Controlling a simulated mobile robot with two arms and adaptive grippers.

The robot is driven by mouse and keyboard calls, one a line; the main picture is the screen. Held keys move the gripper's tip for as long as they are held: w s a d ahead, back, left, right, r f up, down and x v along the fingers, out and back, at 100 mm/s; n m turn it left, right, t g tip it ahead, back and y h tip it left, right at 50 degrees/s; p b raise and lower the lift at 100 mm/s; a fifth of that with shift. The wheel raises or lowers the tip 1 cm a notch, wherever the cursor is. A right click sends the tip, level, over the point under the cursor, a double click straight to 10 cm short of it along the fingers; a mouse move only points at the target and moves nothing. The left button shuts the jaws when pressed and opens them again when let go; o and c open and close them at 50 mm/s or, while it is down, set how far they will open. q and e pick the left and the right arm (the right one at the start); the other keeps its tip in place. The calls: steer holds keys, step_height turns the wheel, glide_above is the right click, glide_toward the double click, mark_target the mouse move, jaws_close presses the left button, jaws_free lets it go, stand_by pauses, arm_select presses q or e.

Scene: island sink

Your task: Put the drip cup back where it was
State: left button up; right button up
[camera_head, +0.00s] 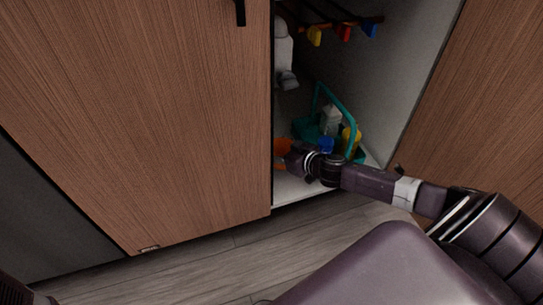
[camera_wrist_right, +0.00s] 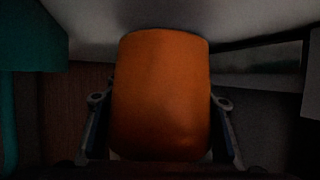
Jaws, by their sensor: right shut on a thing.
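The drip cup is an orange cup (camera_head: 282,147), partly hidden behind the cabinet's edge and my right gripper in the head view. It fills the middle of the right wrist view (camera_wrist_right: 161,95). My right gripper (camera_head: 290,158) is inside the cabinet, shut on the orange cup, with one finger on each side of it in the wrist view. The cup is low, near the cabinet floor; I cannot tell whether it touches it. My left gripper is not in view.
A teal caddy (camera_head: 351,112) with bottles stands to the right of the cup, close to my right wrist. A white pipe (camera_head: 284,52) hangs above. Colored-handled valves (camera_head: 344,32) are at the top. A closed wooden door (camera_head: 140,110) is left; an open door (camera_head: 480,110) is right.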

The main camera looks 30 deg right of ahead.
step_height(320, 180, down, 3)
steer(key=shift+f+b, duration=0.1)
steer(key=shift+b, duration=0.85)
steer(key=o, duration=1.5)
